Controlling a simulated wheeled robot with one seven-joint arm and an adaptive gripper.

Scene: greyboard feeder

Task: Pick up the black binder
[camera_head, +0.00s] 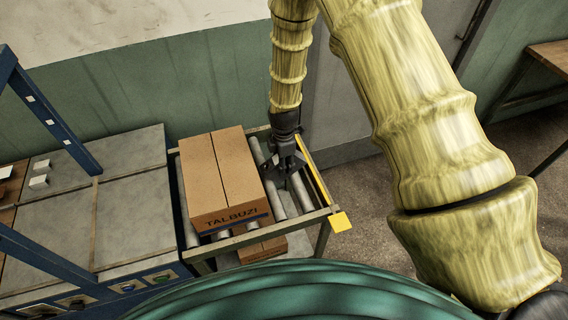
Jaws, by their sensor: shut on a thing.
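My gripper (284,178) points down over the roller conveyor, just right of the cardboard box. It is shut on a dark thing, which I take to be the black binder. The binder's outline is hard to tell apart from the dark fingers, and I cannot see clearly whether it touches the rollers. No other black binder shows in this view.
A cardboard box (226,177) marked TALBUZI stands on the roller conveyor (304,193), close left of my gripper. The conveyor has a yellow rail (315,177) on its right. More cardboard (262,249) lies below. A grey-topped machine (120,225) with blue posts stands left.

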